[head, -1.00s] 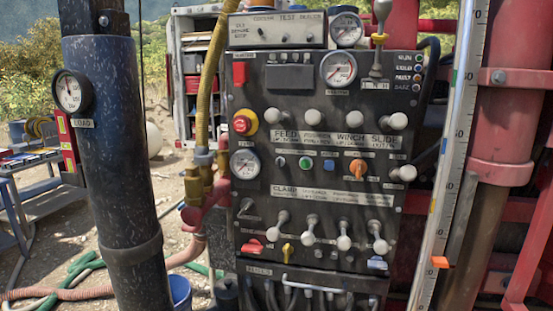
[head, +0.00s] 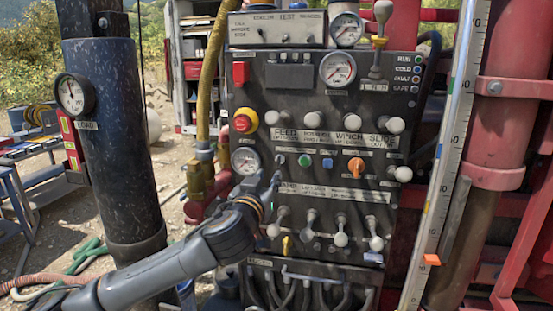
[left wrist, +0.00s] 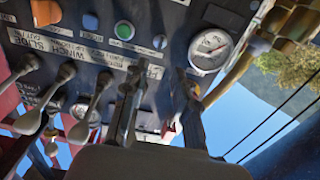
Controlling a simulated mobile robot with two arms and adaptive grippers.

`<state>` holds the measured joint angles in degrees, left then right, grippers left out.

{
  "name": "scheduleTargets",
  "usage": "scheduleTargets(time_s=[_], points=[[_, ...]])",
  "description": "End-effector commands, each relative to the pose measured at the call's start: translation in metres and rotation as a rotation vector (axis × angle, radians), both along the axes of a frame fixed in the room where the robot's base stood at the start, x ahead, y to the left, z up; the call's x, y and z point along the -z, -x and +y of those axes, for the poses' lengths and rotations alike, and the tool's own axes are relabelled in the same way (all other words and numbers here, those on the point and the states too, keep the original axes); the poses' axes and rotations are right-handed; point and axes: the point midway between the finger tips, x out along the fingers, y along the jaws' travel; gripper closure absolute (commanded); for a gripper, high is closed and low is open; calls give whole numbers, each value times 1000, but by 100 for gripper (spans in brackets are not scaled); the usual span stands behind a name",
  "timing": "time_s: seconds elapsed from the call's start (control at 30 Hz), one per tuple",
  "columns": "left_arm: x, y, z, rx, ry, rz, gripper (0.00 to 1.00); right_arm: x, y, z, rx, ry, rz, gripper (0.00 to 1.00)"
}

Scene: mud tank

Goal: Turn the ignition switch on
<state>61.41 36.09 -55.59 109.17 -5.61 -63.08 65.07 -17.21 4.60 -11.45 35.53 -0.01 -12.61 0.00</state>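The black control panel (head: 300,225) faces me in the head view. No label that I can read marks the ignition switch. A yellow key-like switch (head: 287,245) sits low on the panel, and an orange rotary knob (head: 356,166) is at middle right; the orange knob also shows in the left wrist view (left wrist: 46,12). My left gripper (head: 273,184) is in front of the panel's left side, below the pressure gauge (head: 245,160). In the left wrist view its fingers (left wrist: 158,95) are apart with nothing between them. It hides a black handle and a red lever. My right gripper is out of view.
Several white-knobbed levers (head: 341,239) stick out near the gripper. A red emergency button (head: 243,123) is above the gauge. A dark post (head: 115,150) stands left of the panel. A yellow hose (head: 211,85) runs along the panel's left edge.

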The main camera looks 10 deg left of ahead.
Motion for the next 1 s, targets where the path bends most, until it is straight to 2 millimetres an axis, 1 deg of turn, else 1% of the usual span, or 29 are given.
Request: scheduleTargets(time_s=[0.03, 0.2, 0.4, 0.5, 0.7, 0.97, 1.0], points=[[-6, -11, 0, -2, -1, 1, 72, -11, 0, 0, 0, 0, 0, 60], [-6, -45, -1, -2, -2, 2, 72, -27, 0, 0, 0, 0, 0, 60], [-3, -76, -3, 0, -1, 1, 72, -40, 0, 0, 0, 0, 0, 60], [-3, -85, -3, 0, -1, 0, 72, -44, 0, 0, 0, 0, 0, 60], [0, -94, -4, 2, 0, 1, 72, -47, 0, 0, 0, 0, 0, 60], [0, -94, -4, 2, 0, 0, 72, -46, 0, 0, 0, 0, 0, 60], [0, -94, -4, 1, 0, 0, 80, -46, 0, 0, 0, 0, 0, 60]])
